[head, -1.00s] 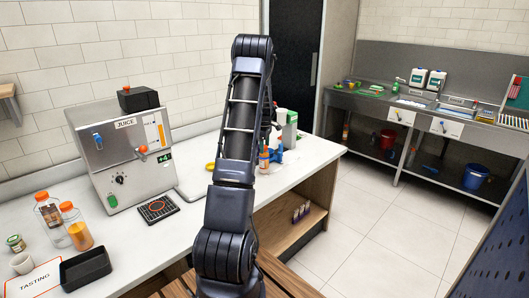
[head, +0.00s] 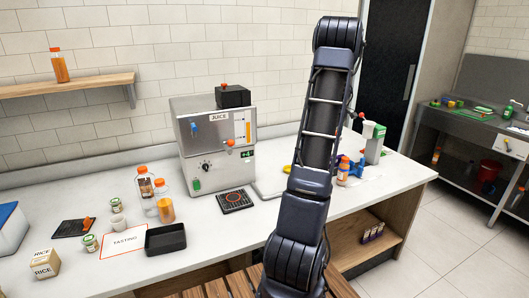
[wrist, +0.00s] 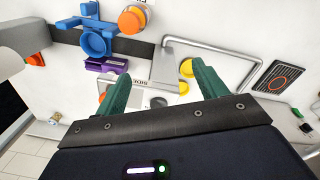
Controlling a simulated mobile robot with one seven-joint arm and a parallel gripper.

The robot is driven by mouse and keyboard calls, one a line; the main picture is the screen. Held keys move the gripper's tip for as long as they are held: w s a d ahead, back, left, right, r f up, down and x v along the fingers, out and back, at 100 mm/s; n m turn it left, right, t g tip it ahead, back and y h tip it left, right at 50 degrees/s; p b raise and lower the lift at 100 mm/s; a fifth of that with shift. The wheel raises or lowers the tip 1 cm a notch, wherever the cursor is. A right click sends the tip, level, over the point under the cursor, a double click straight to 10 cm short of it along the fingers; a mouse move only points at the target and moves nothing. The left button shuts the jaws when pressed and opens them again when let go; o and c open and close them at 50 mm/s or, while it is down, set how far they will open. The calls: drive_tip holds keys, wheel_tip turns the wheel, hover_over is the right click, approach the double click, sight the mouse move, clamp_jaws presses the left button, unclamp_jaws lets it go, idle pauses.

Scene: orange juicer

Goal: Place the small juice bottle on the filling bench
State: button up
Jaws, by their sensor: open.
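Several orange-capped bottles show in the head view. A taller one (head: 145,184) and a shorter one (head: 165,207) with orange juice stand on the white counter (head: 95,190) left of the juicer. Another juice bottle (head: 58,66) stands on the wall shelf. A small orange-capped bottle (head: 343,171) stands right of my arm by a blue holder (head: 356,170).
The juicer (head: 213,150) stands at the back of the counter, with a black pad (head: 235,200) before it. A black tray (head: 166,239), a TASTING card (head: 123,241) and small jars sit to the left.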

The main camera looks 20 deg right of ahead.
drive_tip(key=s+a+r+m+t, duration=0.1)
drive_tip(key=a+r, duration=0.4)
drive_tip(key=a, duration=0.6)
drive_tip(key=s+a+r, duration=0.2)
drive_tip(key=a+r, duration=0.3)
drive_tip(key=a, duration=0.5)
drive_tip(key=s+a+r+m+t, duration=0.1)
drive_tip(key=a+r, duration=0.3)
drive_tip(key=a, duration=0.7)
drive_tip(key=s+a+f+m+t, duration=0.1)
drive_tip(key=s+a+m+t, duration=0.1)
drive_tip(key=s+a, duration=1.8)
drive_tip(key=shift+s+a+f+m, duration=0.25)
drive_tip(key=shift+s+f+m, duration=0.2)
drive_tip(key=shift+s, duration=0.2)
